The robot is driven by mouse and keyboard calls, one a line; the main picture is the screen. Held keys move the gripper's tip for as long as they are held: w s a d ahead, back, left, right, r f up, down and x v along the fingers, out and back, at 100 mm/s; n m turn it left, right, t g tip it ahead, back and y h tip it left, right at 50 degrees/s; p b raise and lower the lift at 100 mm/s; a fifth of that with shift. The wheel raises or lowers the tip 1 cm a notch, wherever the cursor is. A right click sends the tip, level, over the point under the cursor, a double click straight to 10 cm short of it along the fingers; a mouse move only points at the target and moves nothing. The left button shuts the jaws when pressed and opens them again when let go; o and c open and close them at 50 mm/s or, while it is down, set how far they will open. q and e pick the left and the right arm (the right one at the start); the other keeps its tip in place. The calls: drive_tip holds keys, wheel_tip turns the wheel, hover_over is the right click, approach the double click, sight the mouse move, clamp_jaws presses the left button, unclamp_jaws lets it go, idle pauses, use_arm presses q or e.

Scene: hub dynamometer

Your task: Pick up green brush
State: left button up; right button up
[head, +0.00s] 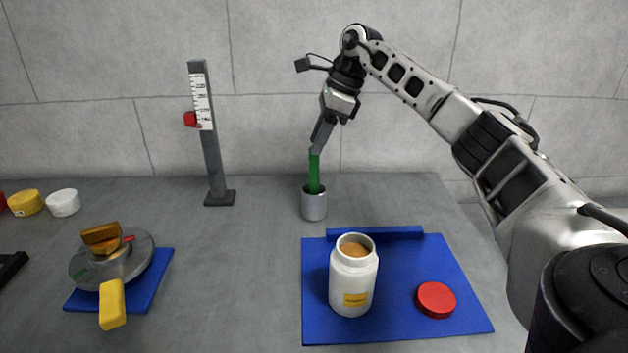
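The green brush (314,172) stands nearly upright in a small grey metal cup (314,205) on the grey table. Its lower end is hidden inside the cup. My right gripper (316,148) reaches down from above, and its fingertips are at the top end of the green handle. The fingers are seen nearly edge-on and overlap, so I cannot tell whether they are closed on the handle or only around it. My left gripper is not in view.
A blue mat (400,290) holds an open white jar (352,285) and a red lid (435,299). A height gauge (210,140) stands left of the cup. A round grey device with a yellow handle (112,303) rests on a blue pad (150,285). The table's middle is clear.

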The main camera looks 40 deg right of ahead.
sight(313, 160)
drive_tip(key=x, duration=0.4)
drive_tip(key=shift+s+a+f, duration=0.1)
drive_tip(key=shift+a+f, duration=0.2)
drive_tip(key=shift+f, duration=0.05)
clamp_jaws()
drive_tip(key=shift+r, duration=0.1)
